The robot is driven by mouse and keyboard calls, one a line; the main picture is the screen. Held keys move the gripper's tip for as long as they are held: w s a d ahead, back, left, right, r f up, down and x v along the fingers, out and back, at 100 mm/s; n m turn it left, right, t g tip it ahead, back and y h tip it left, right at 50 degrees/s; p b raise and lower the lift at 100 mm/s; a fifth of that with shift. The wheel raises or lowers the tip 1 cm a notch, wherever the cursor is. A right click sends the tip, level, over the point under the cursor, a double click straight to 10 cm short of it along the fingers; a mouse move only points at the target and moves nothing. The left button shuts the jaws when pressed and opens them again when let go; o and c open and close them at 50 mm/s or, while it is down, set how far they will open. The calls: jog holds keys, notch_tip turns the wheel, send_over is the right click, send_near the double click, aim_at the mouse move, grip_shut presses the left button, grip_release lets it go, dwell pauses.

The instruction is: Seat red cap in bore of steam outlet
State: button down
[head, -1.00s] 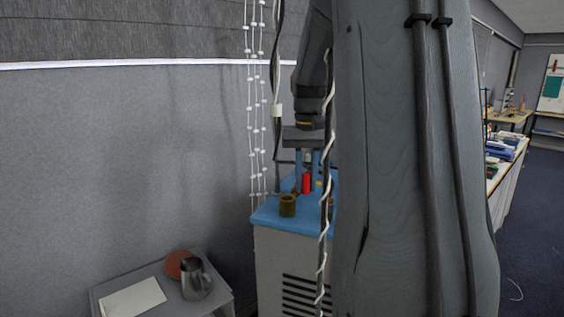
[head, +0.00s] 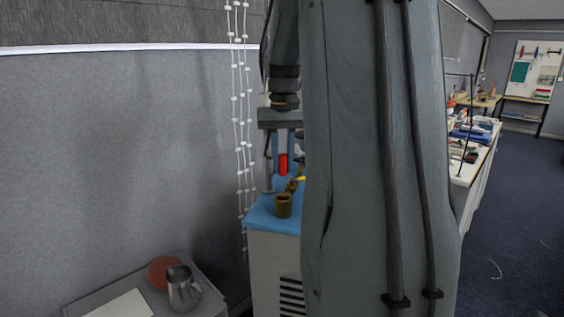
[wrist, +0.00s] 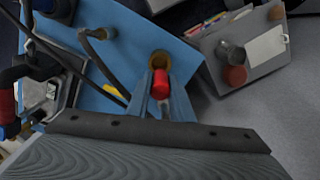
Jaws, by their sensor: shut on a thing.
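The red cap (head: 283,164) is held upright between the fingers of my gripper (head: 283,155), above the blue top. The steam outlet (head: 283,206) is a brass-brown open cylinder standing on that top, below the cap and apart from it in the head view. In the wrist view my gripper (wrist: 161,88) is shut on the red cap (wrist: 160,84). The round mouth of the outlet (wrist: 159,58) shows just beyond the cap, partly covered by it and the fingers. The far part of the blue top is hidden behind my own arm in the head view.
The blue top (head: 262,215) sits on a pale cabinet (head: 265,262). A hanging string of white beads (head: 238,110) is left of my gripper. A grey side table (head: 85,308) carries a metal pitcher (head: 182,290) and a reddish round thing (head: 160,270). Hoses lie near the outlet.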

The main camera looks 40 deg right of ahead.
aim_at(283, 175)
jog(key=shift+s+r+p, duration=0.1)
jog(key=shift+p, duration=0.2)
jog(key=shift+f+b, duration=1.2)
jog(key=shift+f, duration=1.8)
jog(key=shift+p, duration=1.05)
jog(key=shift+f+b, duration=0.35)
jog(key=shift+f, duration=0.5)
jog(key=c, duration=1.5)
grip_release()
jog(key=shift+r+b, duration=1.05)
jog(key=shift+r, duration=2.9)
